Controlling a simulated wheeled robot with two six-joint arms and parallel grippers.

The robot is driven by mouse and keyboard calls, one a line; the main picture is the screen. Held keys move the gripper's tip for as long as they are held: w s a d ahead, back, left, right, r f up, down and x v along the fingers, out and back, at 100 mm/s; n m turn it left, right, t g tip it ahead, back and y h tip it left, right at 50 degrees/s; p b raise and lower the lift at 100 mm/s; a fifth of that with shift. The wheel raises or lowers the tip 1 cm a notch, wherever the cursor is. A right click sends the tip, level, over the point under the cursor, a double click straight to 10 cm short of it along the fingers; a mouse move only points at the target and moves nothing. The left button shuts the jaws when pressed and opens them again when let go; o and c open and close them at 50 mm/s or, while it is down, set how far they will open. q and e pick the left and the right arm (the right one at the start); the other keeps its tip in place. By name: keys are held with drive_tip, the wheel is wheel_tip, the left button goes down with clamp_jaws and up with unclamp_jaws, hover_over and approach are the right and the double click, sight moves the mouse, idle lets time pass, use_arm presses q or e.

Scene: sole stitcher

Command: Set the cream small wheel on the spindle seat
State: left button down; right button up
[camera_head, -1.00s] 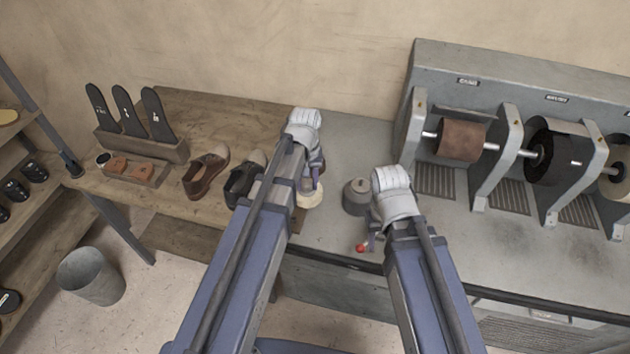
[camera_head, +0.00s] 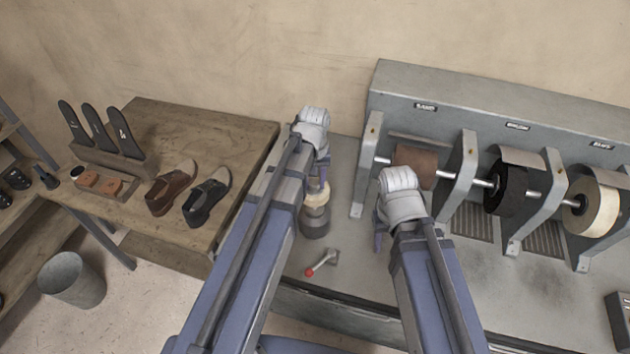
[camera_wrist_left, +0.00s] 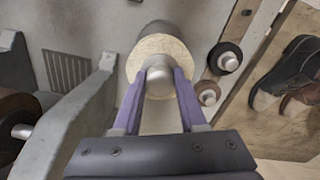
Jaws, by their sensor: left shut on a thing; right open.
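The cream small wheel (camera_head: 316,195) is in my left gripper (camera_head: 321,187), directly above the grey round spindle seat (camera_head: 315,228). In the left wrist view my purple fingers (camera_wrist_left: 160,82) are shut on the silver hub of the cream wheel (camera_wrist_left: 160,46). The grey cylinder (camera_wrist_left: 158,27) shows just past the wheel's rim. I cannot tell whether wheel and seat touch. My right gripper (camera_head: 378,240) is open and empty over the metal bench, right of the seat.
A red-knobbed lever (camera_head: 322,263) lies in front of the seat. The grinding machine (camera_head: 455,185) stands to the right. Shoes (camera_head: 190,193) are on the wooden table at left. The left wrist view shows a black wheel (camera_wrist_left: 219,57) and a brown wheel (camera_wrist_left: 208,93) beside the seat.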

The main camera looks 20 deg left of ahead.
use_arm(q)
drive_tip(key=shift+w+d+f+b, duration=0.1)
drive_tip(key=shift+f+b, duration=0.45)
drive_tip(key=shift+f, duration=0.15)
drive_tip(key=shift+f+b, duration=1.2)
drive_tip(key=shift+f+b, duration=1.55)
drive_tip(key=shift+f, duration=0.05)
drive_tip(key=shift+c, duration=1.9)
unclamp_jaws()
drive_tip(key=shift+r, duration=0.15)
wheel_tip(320, 180, up, 8)
drive_tip(key=p, duration=0.8)
drive_tip(key=shift+f, duration=0.2)
